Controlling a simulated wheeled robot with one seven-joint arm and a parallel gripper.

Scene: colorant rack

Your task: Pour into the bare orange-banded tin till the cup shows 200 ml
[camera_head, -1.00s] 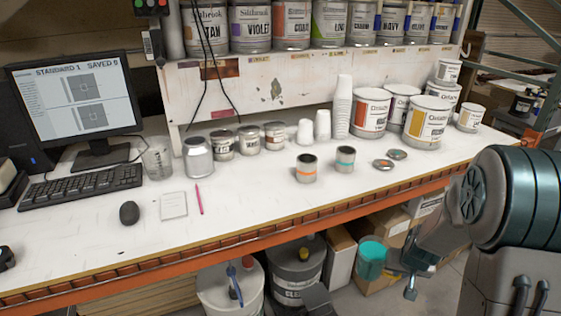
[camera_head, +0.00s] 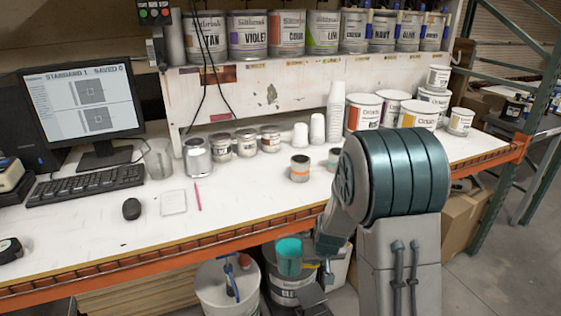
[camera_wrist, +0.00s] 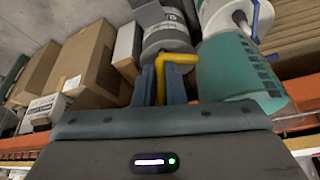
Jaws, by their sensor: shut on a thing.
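The orange-banded tin (camera_head: 299,168) stands open and upright on the bench, right of centre in the head view. The teal-banded tin (camera_head: 335,158) is beside it, partly hidden by my arm. A teal cup (camera_head: 288,257) hangs in front of and below the bench edge. In the wrist view the cup (camera_wrist: 235,70) shows dark marks on its side and a yellow handle (camera_wrist: 178,60). My gripper (camera_wrist: 161,78) is shut on that handle. I cannot read the cup's level. The inside of the orange-banded tin is too small to judge.
The orange bench edge (camera_head: 200,251) lies between the cup and the tins. White buckets (camera_head: 228,290) and cardboard boxes (camera_wrist: 85,62) are below. Paper cups (camera_head: 335,112), large tins and several small tins stand behind.

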